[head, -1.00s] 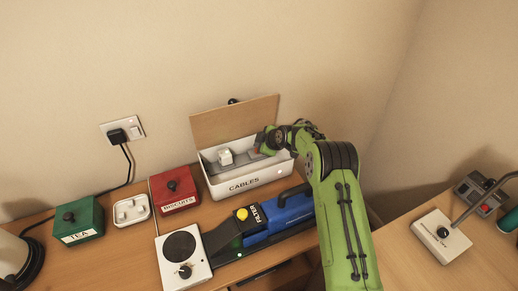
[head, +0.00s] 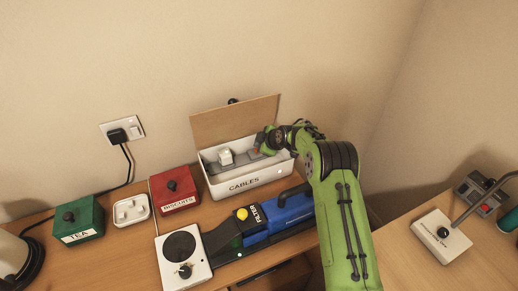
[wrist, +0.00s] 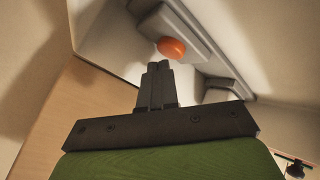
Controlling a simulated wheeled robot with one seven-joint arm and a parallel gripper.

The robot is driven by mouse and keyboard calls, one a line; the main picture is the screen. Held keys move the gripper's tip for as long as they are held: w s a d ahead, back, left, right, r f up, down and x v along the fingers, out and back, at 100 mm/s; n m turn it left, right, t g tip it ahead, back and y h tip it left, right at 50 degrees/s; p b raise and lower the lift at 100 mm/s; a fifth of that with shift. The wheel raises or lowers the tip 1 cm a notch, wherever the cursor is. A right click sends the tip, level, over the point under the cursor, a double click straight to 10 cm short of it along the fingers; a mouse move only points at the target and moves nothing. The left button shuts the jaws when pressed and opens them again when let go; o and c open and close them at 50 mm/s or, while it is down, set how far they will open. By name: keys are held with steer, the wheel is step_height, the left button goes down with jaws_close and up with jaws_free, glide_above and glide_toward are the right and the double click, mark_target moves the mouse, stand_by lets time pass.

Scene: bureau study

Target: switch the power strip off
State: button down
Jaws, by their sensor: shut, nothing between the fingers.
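The white box labelled CABLES (head: 246,183) stands open on the desk, its wooden lid (head: 235,121) raised behind it. A grey power strip (wrist: 205,52) lies inside, partly hidden by the box wall and my arm. A white plug (head: 225,156) sits on it towards the left. In the wrist view an orange-red switch (wrist: 171,47) shows on the strip, just beyond my fingertips. I cannot tell which way it is rocked. My gripper (wrist: 159,68) is shut and empty, reaching into the right part of the box. Whether the tips touch the switch is unclear. The gripper also shows in the head view (head: 260,145).
A red BISCUITS box (head: 176,201), a green TEA box (head: 78,221), a hotplate (head: 184,256) and a blue FILTER device (head: 280,218) crowd the desk around the box. A wall socket (head: 122,130) holds a black plug. A second desk (head: 400,262) stands right.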

steer(key=shift+f+b, duration=0.4)
steer(key=shift+b, duration=0.1)
steer(key=shift+s, duration=0.1)
steer(key=shift+s+f+b, duration=0.3)
steer(key=shift+f+b, duration=0.55)
steer(key=shift+b, duration=0.1)
steer(key=shift+f+b, duration=0.1)
steer(key=shift+b, duration=0.4)
stand_by(0.5)
steer(key=shift+d+r, duration=0.1)
steer(key=shift+r, duration=0.1)
steer(key=shift+w+r+p, duration=0.15)
steer(key=shift+r+p, duration=0.55)
steer(key=shift+r, duration=0.85)
steer(key=shift+w+r+p, duration=0.1)
steer(key=shift+r+p, duration=0.6)
steer(key=shift+r, duration=0.85)
steer(key=shift+w+r, duration=0.1)
